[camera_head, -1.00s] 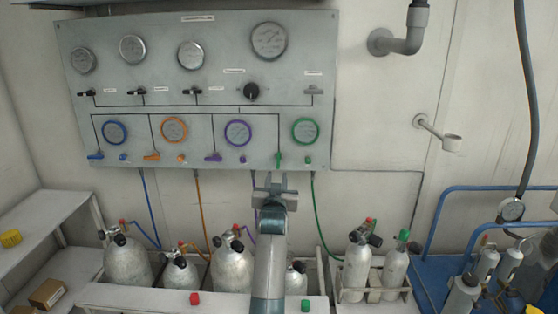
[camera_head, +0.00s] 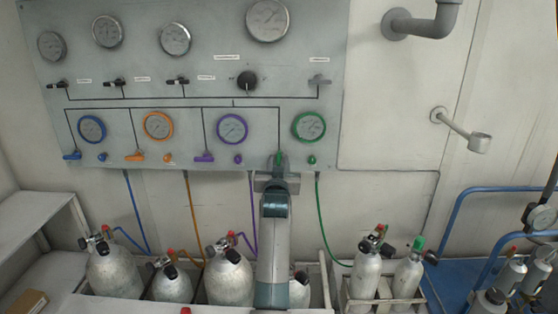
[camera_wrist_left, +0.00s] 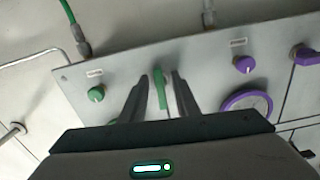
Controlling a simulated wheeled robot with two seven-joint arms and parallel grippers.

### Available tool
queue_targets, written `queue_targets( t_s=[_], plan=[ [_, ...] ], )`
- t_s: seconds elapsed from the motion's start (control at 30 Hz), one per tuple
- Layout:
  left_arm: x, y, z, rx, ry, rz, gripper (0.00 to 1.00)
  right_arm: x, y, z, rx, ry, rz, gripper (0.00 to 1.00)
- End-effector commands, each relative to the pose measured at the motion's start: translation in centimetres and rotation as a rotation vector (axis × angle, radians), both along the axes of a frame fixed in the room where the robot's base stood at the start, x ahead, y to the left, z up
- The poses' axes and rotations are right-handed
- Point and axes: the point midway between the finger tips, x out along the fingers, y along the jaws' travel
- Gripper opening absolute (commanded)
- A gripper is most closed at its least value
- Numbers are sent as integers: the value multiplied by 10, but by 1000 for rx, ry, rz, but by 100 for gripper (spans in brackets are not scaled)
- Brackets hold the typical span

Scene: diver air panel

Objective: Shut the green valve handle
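The green valve handle (camera_head: 280,160) is at the lower right of the grey panel (camera_head: 215,95), below the right end of the black line. It hangs vertically. My left gripper (camera_head: 277,172) is in front of the panel and hides the handle's lower part in the head view. In the left wrist view, the green handle (camera_wrist_left: 160,90) stands between the two spread fingers of my left gripper (camera_wrist_left: 156,97), with a gap on each side. The gripper is open. My right gripper is in no view.
The blue (camera_head: 72,156), orange (camera_head: 135,157) and purple (camera_head: 204,157) handles lie sideways. A green knob (camera_head: 312,160) and green-ringed gauge (camera_head: 309,126) are close to the green handle. A green hose (camera_head: 320,215) runs down on the right. Gas cylinders (camera_head: 229,277) stand below.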

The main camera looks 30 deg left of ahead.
Motion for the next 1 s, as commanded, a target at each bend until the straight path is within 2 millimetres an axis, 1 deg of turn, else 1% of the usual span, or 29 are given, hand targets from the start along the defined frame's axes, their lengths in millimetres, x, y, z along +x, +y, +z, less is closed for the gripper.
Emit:
queue_targets(
  t_s=[0.4, 0.43, 0.53, 0.57, 0.87, 1.0],
  plan=[
    [0, 0, 0, 0, 0, 1, 28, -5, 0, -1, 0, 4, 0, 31],
    [0, 0, 0, 0, 0, 1, 26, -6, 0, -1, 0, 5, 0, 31],
    [0, 0, 0, 0, 0, 1, 2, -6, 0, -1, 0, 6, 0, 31],
    [0, 0, 0, 0, 0, 1, 0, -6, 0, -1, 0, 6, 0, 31],
    [0, 0, 0, 9, 5, 0, 0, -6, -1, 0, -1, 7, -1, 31],
    [0, 0, 1, 33, 20, 0, 0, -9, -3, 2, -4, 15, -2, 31]
  ],
)
